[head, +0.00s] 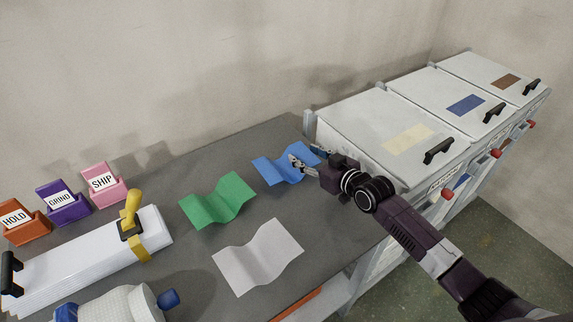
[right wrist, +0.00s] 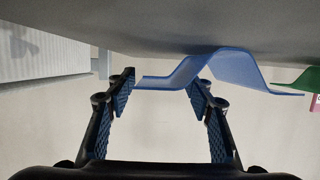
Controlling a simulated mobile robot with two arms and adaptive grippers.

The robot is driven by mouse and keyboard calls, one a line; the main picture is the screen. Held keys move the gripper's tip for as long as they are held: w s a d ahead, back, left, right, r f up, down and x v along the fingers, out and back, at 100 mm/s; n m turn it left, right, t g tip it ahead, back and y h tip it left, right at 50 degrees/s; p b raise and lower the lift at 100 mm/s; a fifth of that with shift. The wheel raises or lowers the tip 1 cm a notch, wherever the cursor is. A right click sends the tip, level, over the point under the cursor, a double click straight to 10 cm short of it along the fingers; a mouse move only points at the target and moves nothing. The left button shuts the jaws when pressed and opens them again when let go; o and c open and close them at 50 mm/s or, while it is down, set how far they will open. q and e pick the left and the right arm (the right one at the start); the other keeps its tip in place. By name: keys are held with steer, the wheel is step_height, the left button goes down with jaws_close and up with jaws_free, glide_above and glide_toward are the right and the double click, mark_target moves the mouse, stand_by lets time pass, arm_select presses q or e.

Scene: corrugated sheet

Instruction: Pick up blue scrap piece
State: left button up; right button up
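The blue scrap piece (head: 278,168) is a wavy sheet lying at the far right end of the grey table. My right gripper (head: 308,157) reaches in from the right and covers part of its right side. In the right wrist view, where the table appears overhead, the blue scrap piece (right wrist: 238,70) shows from its edge. Its near flap reaches toward the space between the two fingers of my right gripper (right wrist: 162,82). The fingers are apart. I cannot tell whether either finger touches the sheet. My left gripper is not in view.
Green (head: 217,201) and white (head: 258,257) wavy sheets lie nearby on the table (head: 190,258). White lidded bins (head: 372,128) stand right of the table. Label holders (head: 103,185), a white stack (head: 85,265) with a yellow-handled tool (head: 132,212) are left.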

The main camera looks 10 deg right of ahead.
steer(key=c, duration=0.8)
steer(key=shift+r, duration=0.1)
